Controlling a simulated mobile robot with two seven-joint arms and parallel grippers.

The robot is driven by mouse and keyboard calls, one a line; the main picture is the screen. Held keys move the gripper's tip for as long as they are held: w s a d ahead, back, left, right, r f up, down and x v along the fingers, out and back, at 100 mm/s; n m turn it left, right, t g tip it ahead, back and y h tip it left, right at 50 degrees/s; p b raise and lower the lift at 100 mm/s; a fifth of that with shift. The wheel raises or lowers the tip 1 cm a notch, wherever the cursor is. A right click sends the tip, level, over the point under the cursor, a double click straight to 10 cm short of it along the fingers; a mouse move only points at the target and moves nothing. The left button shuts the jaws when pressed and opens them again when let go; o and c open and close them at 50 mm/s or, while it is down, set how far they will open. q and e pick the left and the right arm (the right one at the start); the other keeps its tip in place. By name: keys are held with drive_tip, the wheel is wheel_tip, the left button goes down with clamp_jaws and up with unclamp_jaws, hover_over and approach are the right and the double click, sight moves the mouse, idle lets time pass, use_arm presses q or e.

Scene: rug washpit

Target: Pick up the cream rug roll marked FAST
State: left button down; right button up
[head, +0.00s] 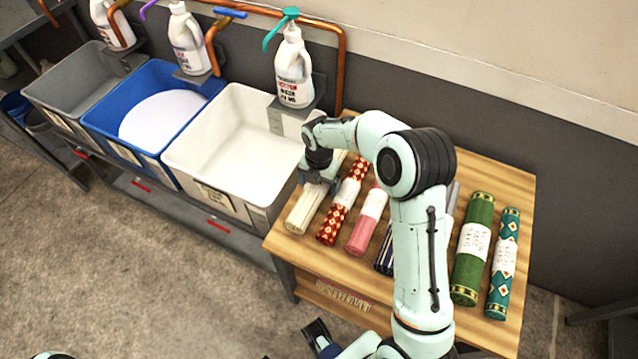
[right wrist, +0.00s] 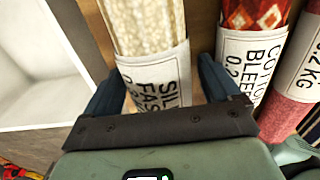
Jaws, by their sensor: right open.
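The cream rug roll (head: 303,212) lies at the left end of the wooden table, next to the white basin. In the right wrist view the cream roll (right wrist: 145,28) has a white paper band reading "FAST" on its second line. My right gripper (head: 318,180) is over the roll's far part in the head view. In the right wrist view my right gripper (right wrist: 160,85) is open, with one finger on each side of the banded roll. Whether the fingers touch it is unclear. What seems to be my left gripper (head: 320,338) shows only partly at the bottom edge.
A red diamond-patterned roll (head: 329,229) lies close right of the cream one. A pink roll (head: 363,234), a dark striped roll (head: 384,261), a green roll (head: 480,215) and a teal roll (head: 496,300) follow. The white basin (head: 185,165) stands close on the left.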

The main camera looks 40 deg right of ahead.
drive_tip(key=shift+c, duration=0.3)
drive_tip(key=c, duration=1.2)
